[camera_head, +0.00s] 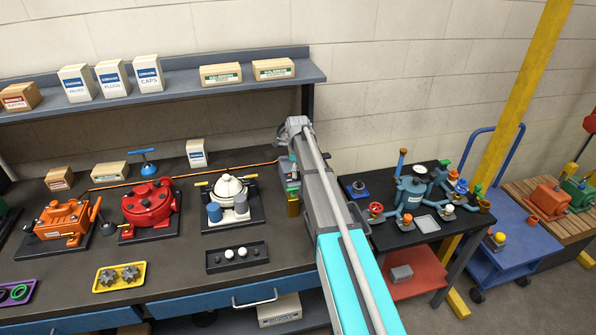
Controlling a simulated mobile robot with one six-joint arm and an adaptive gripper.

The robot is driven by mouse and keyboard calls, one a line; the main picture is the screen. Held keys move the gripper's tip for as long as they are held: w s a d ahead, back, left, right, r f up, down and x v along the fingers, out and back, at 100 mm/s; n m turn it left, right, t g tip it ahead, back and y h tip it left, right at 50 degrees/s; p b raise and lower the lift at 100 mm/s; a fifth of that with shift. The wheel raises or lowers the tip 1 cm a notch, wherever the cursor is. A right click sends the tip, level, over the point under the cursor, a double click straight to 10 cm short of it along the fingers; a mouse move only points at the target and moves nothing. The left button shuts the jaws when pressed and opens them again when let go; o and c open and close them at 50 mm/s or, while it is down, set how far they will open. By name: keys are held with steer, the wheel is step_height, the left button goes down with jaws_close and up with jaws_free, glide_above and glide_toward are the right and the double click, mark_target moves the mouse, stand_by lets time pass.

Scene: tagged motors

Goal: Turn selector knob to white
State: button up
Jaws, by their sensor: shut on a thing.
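My arm reaches over the right part of the workbench and hides much of what lies behind it. My gripper's fingers cannot be made out; the arm's far end is a dark and light grey joint near the back of the bench. A small grey unit (287,172) shows partly just left of the arm, where an orange cable ends. A brass-coloured block (293,206) shows below it, partly covered. No selector knob or white mark on one can be made out.
The workbench (180,265) holds an orange motor (62,221), a red motor (148,204) and a white-topped unit (230,190). A black tray (238,257) with small balls lies in front. A shelf (185,80) runs behind. A dark side table (430,236) with blue pipework stands right.

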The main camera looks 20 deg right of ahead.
steer(key=shift+m, duration=0.5)
steer(key=o, duration=1.2)
steer(key=shift+c, duration=0.2)
steer(key=shift+n, duration=0.4)
